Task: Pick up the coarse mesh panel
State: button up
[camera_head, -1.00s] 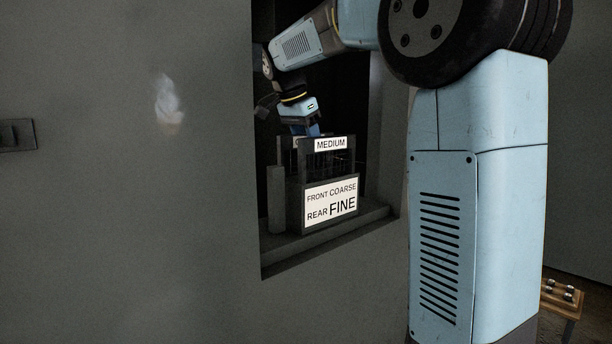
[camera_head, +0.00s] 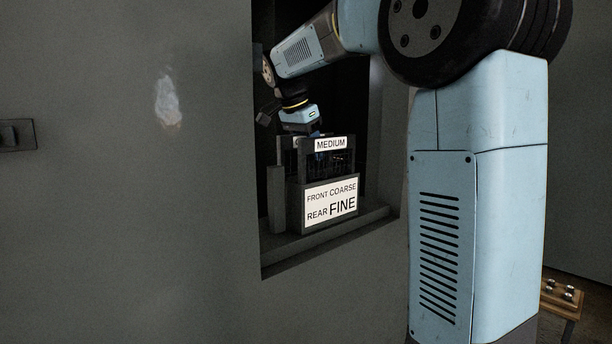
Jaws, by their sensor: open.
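A dark rack (camera_head: 296,208) stands in the wall recess. Its front plate (camera_head: 330,203) reads "FRONT COARSE" and "REAR FINE". A panel labelled "MEDIUM" (camera_head: 331,144) stands upright at the top of the rack. Dark mesh shows faintly below that label; I cannot tell which panel is the coarse one. My gripper (camera_head: 313,134) is open, pointing down just behind the "MEDIUM" label. Its fingertips are mostly hidden by the rack and the label, and I cannot tell whether it touches a panel.
The recess sill (camera_head: 330,240) runs below the rack, and the recess walls stand close around my arm. A switch plate (camera_head: 16,135) is on the wall at left. A small wooden stool (camera_head: 562,300) with small metal items stands at lower right.

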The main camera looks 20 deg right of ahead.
grip_shut()
dwell(0.5)
dwell(1.0)
